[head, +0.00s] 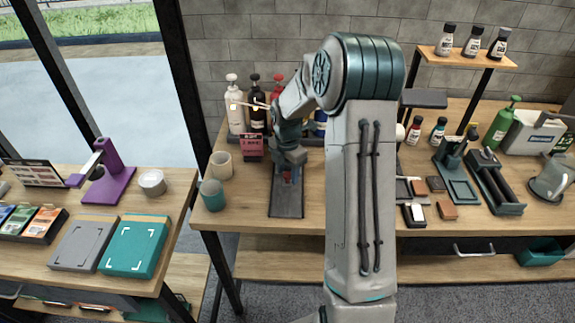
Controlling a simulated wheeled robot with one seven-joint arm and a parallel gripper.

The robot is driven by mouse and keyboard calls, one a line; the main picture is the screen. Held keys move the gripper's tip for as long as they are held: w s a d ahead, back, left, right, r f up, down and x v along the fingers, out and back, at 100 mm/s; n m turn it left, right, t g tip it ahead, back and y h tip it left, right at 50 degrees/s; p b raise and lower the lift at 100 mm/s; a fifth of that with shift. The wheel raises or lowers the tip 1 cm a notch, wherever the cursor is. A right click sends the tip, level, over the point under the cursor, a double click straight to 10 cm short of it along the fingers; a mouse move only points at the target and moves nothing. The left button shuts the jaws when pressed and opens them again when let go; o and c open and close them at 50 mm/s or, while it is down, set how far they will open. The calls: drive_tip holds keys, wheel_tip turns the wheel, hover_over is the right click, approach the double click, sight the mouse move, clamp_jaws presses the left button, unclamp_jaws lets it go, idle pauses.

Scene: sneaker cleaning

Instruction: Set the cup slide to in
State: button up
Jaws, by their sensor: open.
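A dark, narrow slide base (287,203) lies on the wooden table, running from under my gripper toward the table's front edge. I take it for the cup slide; how far in or out it stands is hard to tell. My gripper (290,170) points down over the far part of this base, with its jaws open. A small red and blue piece shows right at the fingertips; whether they touch it I cannot tell. A beige cup (221,165) and a teal cup (212,195) stand to the left of the base.
Pump bottles (235,105) stand behind, with a pink sign (251,147) in front. My arm hides the table's middle. To the right are brushes, small blocks (447,210) and dark stands (495,185). A separate left table holds a purple stand (110,180) and boxes (136,246).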

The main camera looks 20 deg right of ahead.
wheel_tip(320, 180, up, 14)
drive_tip(key=shift+b, duration=0.35)
drive_tip(key=shift+f, duration=0.1)
